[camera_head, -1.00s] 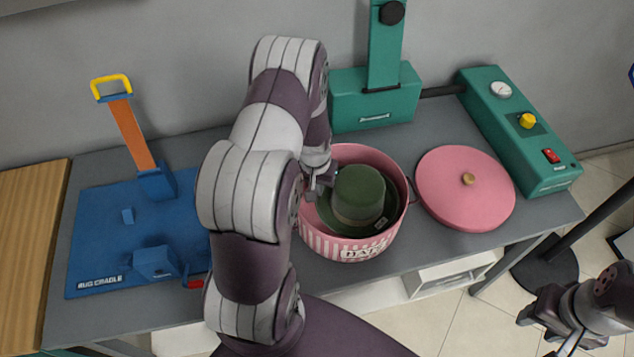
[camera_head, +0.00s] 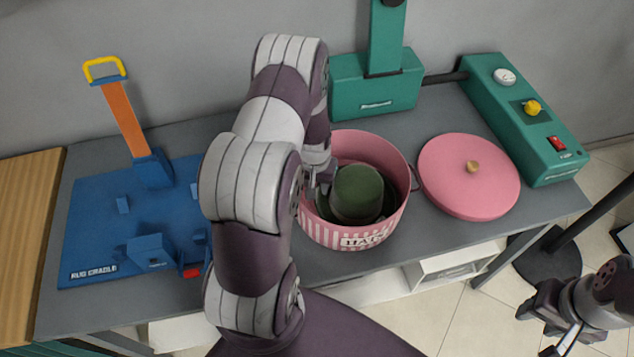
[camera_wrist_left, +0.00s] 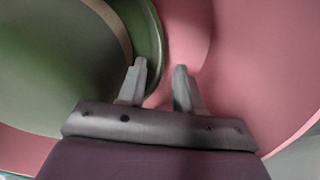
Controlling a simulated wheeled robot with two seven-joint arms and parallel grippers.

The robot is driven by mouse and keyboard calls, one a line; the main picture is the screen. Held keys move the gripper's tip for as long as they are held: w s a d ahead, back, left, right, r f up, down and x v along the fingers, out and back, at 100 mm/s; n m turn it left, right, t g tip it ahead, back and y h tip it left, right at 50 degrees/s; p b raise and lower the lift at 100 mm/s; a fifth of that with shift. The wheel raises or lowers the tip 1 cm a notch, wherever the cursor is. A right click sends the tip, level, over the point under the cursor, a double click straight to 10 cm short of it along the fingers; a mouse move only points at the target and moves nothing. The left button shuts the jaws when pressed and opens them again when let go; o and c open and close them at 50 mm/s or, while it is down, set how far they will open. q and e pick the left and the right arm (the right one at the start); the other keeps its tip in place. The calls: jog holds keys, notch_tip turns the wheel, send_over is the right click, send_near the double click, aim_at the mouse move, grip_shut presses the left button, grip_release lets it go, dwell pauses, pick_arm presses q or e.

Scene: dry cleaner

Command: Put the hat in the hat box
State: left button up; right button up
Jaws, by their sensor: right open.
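The green hat (camera_head: 357,190), with a tan band, sits crown up inside the round pink hat box (camera_head: 345,236), which has a striped, lettered side. Its brim is partly hidden by the box wall. My left gripper (camera_head: 318,182) reaches into the box at the hat's left side. In the left wrist view its two fingers (camera_wrist_left: 160,82) stand apart, with the brim edge of the hat (camera_wrist_left: 158,50) showing behind the gap and pink box wall beyond. My right gripper (camera_head: 536,325) is open and empty, off the table at lower right.
The round pink lid (camera_head: 468,178) with a knob lies right of the box. A blue rug cradle mat (camera_head: 95,220) with an orange-handled tool (camera_head: 125,118) is at left. A green machine (camera_head: 376,85) and control unit (camera_head: 520,120) stand behind. Grey tabletop (camera_head: 400,255) is bare in front.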

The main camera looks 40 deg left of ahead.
pick_arm(q)
notch_tip(320, 180, up, 13)
jog(key=s, duration=0.1)
jog(key=s+d+r+m, duration=0.4)
jog(key=s+d, duration=0.5)
jog(key=d, duration=0.5)
jog(key=shift+s+d+r, duration=0.3)
jog(key=shift+d+r, duration=0.1)
jog(key=shift+r, duration=0.3)
jog(key=shift+d, duration=0.1)
